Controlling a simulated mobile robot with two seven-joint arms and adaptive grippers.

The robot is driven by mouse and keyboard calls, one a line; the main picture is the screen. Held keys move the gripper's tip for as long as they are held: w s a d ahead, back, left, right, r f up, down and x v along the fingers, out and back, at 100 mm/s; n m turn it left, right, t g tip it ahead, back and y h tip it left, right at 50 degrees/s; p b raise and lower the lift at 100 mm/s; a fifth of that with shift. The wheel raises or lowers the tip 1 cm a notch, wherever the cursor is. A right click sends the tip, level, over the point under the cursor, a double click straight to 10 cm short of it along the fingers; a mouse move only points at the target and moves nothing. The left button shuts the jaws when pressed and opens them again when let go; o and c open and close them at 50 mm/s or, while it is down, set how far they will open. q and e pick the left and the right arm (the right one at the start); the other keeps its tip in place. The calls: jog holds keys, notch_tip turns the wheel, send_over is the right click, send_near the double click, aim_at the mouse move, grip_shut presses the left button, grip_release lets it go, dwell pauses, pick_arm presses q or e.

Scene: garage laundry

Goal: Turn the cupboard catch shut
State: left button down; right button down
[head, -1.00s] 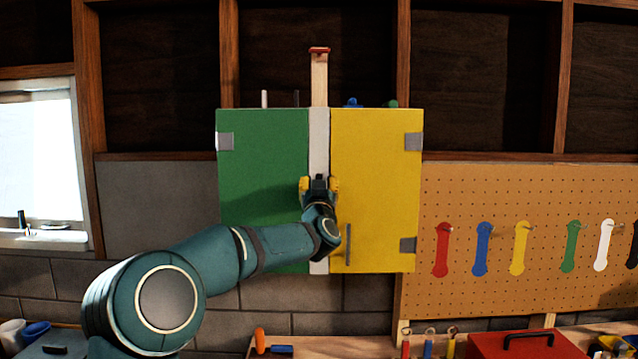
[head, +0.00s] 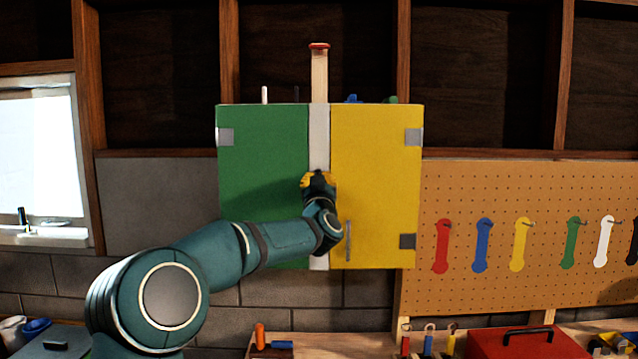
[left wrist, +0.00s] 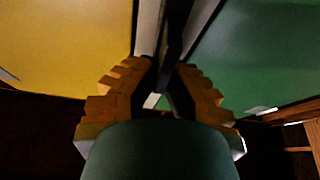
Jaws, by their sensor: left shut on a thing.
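The cupboard has a green door (head: 262,150) on the left and a yellow door (head: 375,150) on the right, with a pale strip (head: 319,135) between them. Both doors look closed. My left gripper (head: 318,178) is in front of this strip, about mid-height. In the left wrist view its yellow fingers (left wrist: 160,80) are shut on a dark narrow bar, seemingly the catch (left wrist: 173,38), which runs along the pale strip there. In the head view my gripper and wrist hide the catch, so its exact angle is unclear. My right gripper is not in view.
A grey handle (head: 348,240) stands on the yellow door, close to my left wrist. A wooden upright with a red top (head: 319,75) rises behind the cupboard. A pegboard (head: 470,185) with coloured tools is at right. A red toolbox (head: 525,342) sits on the bench below.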

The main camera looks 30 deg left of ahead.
pick_arm(q)
jog(key=shift+s+a+f+n+g+y, duration=0.3)
jog(key=shift+n+g, duration=1.05)
jog(key=shift+n, duration=2.2)
jog(key=shift+s+a+f+n+g+y, duration=0.1)
jog(key=shift+a+f+n+g+y, duration=0.3)
jog(key=shift+n+g, duration=2.05)
jog(key=shift+s+a+f+n+g+y, duration=0.25)
jog(key=shift+f+n+y, duration=0.2)
jog(key=shift+n, duration=4.15)
jog(key=shift+w, duration=0.1)
jog(key=c, duration=1.1)
grip_release()
jog(key=shift+w, duration=0.1)
jog(key=shift+o, duration=0.2)
jog(key=shift+d, duration=0.1)
jog(key=v, duration=1.2)
